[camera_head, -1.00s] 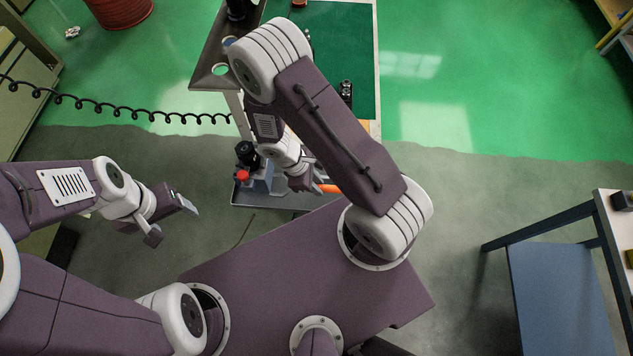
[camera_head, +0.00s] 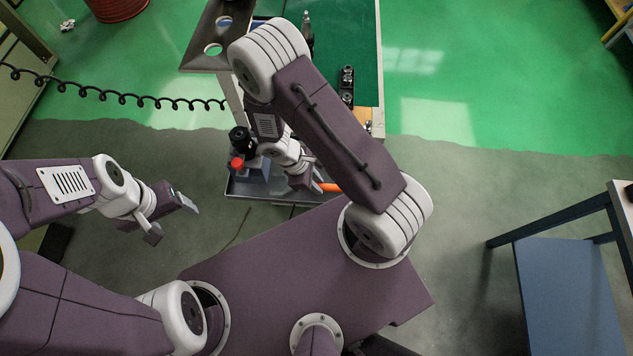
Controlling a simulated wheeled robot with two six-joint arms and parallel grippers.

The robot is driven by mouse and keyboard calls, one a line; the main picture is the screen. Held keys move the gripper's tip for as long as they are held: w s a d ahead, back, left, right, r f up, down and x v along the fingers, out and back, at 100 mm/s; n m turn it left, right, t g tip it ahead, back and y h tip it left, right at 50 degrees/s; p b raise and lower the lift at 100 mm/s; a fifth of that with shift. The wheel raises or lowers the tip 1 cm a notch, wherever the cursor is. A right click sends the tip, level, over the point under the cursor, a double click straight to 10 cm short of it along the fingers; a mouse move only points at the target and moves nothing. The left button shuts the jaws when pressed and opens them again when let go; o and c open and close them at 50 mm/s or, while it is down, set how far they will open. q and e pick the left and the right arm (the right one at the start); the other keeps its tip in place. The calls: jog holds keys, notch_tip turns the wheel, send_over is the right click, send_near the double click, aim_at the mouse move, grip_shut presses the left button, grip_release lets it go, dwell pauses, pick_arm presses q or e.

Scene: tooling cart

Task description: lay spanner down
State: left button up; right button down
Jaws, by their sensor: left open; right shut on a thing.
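My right gripper (camera_head: 312,186) is near the picture's middle, at the near side of the tooling cart (camera_head: 378,125). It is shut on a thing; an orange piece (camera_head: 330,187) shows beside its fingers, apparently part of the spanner. The rest is hidden behind my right arm. The picture does not show whether the piece touches the cart. My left gripper (camera_head: 172,217) is open and empty at the left, over bare floor, well apart from the cart.
The cart's top has a green mat (camera_head: 350,30) with a black object (camera_head: 346,85) on it. A dark plate with holes (camera_head: 205,30) is at its left, a red knob (camera_head: 237,163) lower down. A coiled cable (camera_head: 120,97) runs left. A blue-shelved table (camera_head: 570,290) stands at right.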

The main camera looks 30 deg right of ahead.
jog(key=shift+f+b, duration=0.6)
dwell(0.4)
jog(key=c, duration=1.2)
grip_release()
jog(key=shift+o, duration=0.2)
jog(key=v, duration=0.9)
jog(key=shift+r+p, duration=0.1)
jog(key=shift+p, duration=0.25)
